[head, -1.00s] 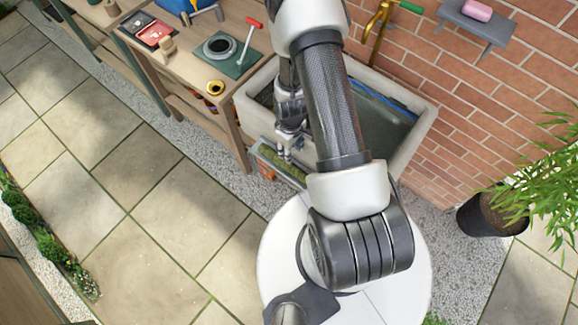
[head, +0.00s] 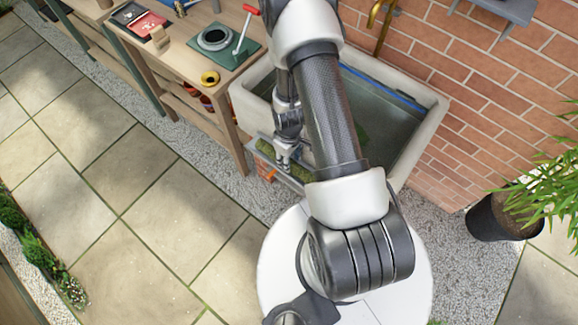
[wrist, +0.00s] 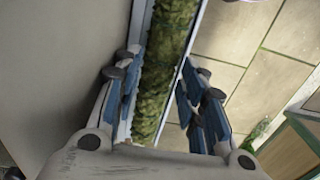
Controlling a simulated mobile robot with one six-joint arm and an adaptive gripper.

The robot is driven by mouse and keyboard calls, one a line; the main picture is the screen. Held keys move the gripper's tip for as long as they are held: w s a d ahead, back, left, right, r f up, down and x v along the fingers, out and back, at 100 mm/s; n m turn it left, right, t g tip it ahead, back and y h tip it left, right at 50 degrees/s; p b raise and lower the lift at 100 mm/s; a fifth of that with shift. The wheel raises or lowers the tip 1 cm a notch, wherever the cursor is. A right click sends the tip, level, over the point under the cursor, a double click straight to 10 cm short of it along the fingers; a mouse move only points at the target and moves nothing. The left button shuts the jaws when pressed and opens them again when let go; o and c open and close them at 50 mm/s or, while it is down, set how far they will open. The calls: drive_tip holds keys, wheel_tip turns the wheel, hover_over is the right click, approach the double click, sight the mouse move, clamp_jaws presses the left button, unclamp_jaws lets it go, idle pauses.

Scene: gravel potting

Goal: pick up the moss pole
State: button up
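The moss pole (head: 299,172) is a long green, rough-surfaced rod lying in a narrow pale tray (head: 297,183) along the front of the sink. In the wrist view the moss pole (wrist: 168,62) runs lengthwise between my fingers. My gripper (wrist: 165,98) is open, with blue-padded fingers on either side of the pole and a gap visible at the right. In the head view my gripper (head: 284,161) is over the tray and hides the pole's middle. I cannot tell whether any finger touches the pole.
The sink (head: 428,130) stands behind the tray against a brick wall. A potted plant (head: 490,217) stands at the right. Paving at the left is clear.

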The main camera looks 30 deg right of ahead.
wheel_tip(320, 180, down, 2)
drive_tip(key=shift+f+b, duration=0.1)
drive_tip(key=shift+b, duration=0.5)
drive_tip(key=c, duration=0.8)
